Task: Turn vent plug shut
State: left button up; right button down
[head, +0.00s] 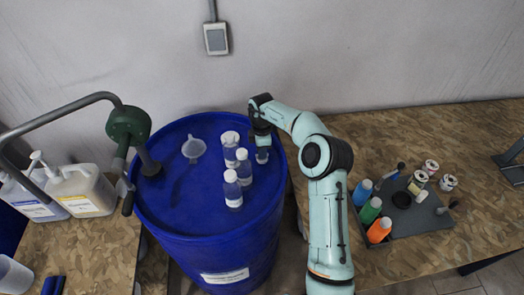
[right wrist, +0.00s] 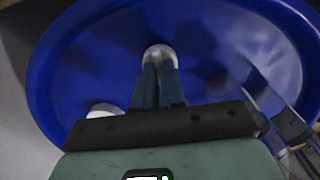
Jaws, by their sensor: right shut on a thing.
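The blue drum (head: 185,225) stands upright, its round recessed lid facing up. My right gripper (head: 262,156) reaches down to the right part of the lid, beside the bottles. In the right wrist view, its two fingers (right wrist: 159,75) are together on a small white round piece, which looks like the vent plug (right wrist: 159,51). The fingers cover part of it, and its turn angle cannot be told. In the head view the gripper hides the plug. My left gripper is not in view.
Three small bottles (head: 232,190) stand on the lid close left of my right gripper. A funnel (head: 193,148) and green hand pump (head: 128,126) are further left. White jugs (head: 88,190) stand left of the drum; a grey tray (head: 425,222) with bottles and jars lies right.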

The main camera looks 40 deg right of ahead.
jog(key=shift+r, duration=0.1)
dwell(0.3)
jog(key=c, duration=1.2)
grip_release()
notch_tip(320, 180, up, 13)
jog(key=shift+r, duration=0.15)
